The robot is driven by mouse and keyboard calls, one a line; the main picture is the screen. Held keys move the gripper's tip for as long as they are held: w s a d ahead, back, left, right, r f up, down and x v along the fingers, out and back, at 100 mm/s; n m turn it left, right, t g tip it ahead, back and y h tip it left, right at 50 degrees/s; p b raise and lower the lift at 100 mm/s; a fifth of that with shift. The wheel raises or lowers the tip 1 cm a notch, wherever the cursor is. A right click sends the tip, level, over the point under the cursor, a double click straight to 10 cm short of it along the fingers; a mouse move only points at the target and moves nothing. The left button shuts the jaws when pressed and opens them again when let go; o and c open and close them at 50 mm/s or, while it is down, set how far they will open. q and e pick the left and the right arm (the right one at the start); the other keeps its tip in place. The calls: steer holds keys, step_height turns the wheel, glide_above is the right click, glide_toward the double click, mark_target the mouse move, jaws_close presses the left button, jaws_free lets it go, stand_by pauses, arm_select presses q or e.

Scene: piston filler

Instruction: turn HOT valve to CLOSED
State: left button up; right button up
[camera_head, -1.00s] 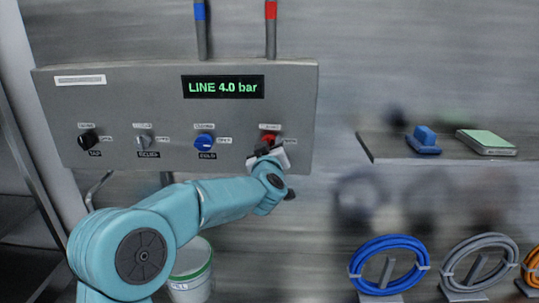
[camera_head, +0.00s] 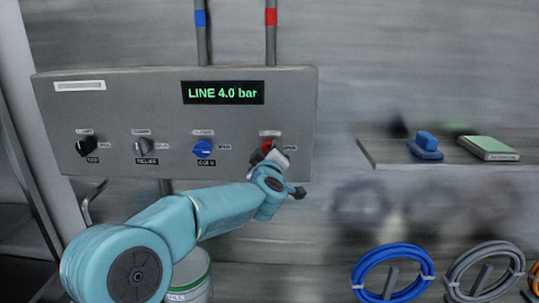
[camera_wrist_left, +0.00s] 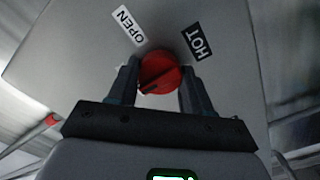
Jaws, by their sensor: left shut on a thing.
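The HOT valve is a red round knob (camera_head: 266,146) at the right end of the grey panel, under the pipe with a red band. In the left wrist view the red knob (camera_wrist_left: 160,72) sits between my fingers, with a slanted ridge and a dark mark at its lower left. An OPEN label (camera_wrist_left: 130,27) and a HOT label (camera_wrist_left: 197,41) show beyond it. My left gripper (camera_head: 268,153) is shut on the knob; its fingers (camera_wrist_left: 159,82) flank it on both sides. The CLOSED label is not readable. My right gripper is not in view.
The panel (camera_head: 180,110) also carries a blue COLD knob (camera_head: 203,149), a grey knob (camera_head: 142,147), a black knob (camera_head: 86,146) and a display (camera_head: 223,92) reading LINE 4.0 bar. A bucket (camera_head: 190,278) stands below. A shelf (camera_head: 385,158) and hose coils are at right.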

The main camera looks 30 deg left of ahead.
arm_select(q)
steer(key=shift+d+f, duration=0.1)
steer(key=shift+f, duration=0.15)
steer(key=o, duration=1)
steer(key=shift+o, duration=0.2)
steer(key=shift+r, duration=0.15)
steer(key=shift+s, duration=0.1)
steer(key=b+v, duration=0.2)
steer(key=v, duration=1.4)
steer(key=shift+s, duration=0.15)
